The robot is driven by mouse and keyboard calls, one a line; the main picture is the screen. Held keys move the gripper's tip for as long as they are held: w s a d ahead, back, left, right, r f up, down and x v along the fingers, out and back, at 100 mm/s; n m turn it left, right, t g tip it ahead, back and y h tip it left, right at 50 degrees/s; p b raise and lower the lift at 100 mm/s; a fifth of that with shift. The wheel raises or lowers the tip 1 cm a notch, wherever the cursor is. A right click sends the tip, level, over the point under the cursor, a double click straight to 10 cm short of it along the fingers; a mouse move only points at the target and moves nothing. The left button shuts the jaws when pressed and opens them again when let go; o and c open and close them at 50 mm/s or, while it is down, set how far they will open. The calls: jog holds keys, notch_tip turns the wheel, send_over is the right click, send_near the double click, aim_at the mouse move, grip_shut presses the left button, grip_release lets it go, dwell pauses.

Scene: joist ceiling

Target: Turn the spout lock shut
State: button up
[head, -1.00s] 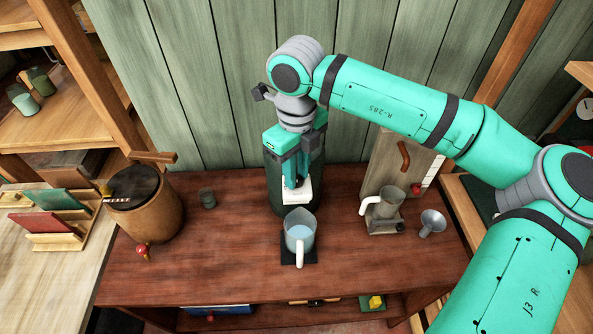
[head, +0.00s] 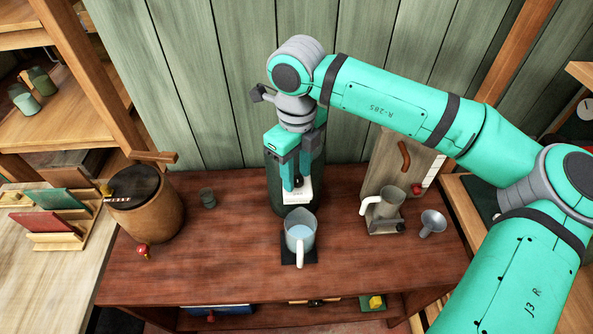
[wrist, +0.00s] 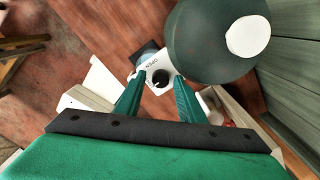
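The dispenser is a dark green cylinder (wrist: 215,42) with a white spout plate (wrist: 147,68) marked "OPEN". It also stands against the wall in the head view (head: 281,190). The spout lock is a black knob (wrist: 160,77) on that plate. My gripper (wrist: 159,80) is open, its green fingers apart on either side of the knob; contact is not clear. In the head view my gripper (head: 296,186) points down in front of the dispenser. A clear pitcher (head: 300,224) with pale blue liquid stands below the spout on a dark mat (head: 286,256).
A wooden barrel (head: 150,210) with a red tap and a small dark cup (head: 207,198) stand left. A grey mug (head: 386,204) on a stand and a metal funnel (head: 432,222) stand right. The bench front is clear.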

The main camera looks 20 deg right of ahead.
aim_at(297, 177)
jog(key=shift+w+d, duration=0.1)
dwell(0.3)
jog(key=m, duration=0.6)
jog(key=shift+f, duration=0.1)
notch_tip(297, 177, up, 11)
jog(key=a+f+n+y, duration=0.3)
jog(key=a+y, duration=0.3)
jog(key=a, duration=0.9)
jog(key=s+a+r+n+g+y, duration=0.1)
jog(key=s+a+r+y, duration=0.1)
jog(key=a+y, duration=0.2)
jog(key=s+a+r+n+g+y, duration=0.2)
jog(key=s+a+y, duration=0.1)
jog(key=a, duration=0.6)
jog(key=shift+s+r+n+y, duration=0.2)
jog(key=shift+n+y, duration=0.1)
jog(key=shift+y, duration=0.1)
jog(key=shift+w, duration=0.15)
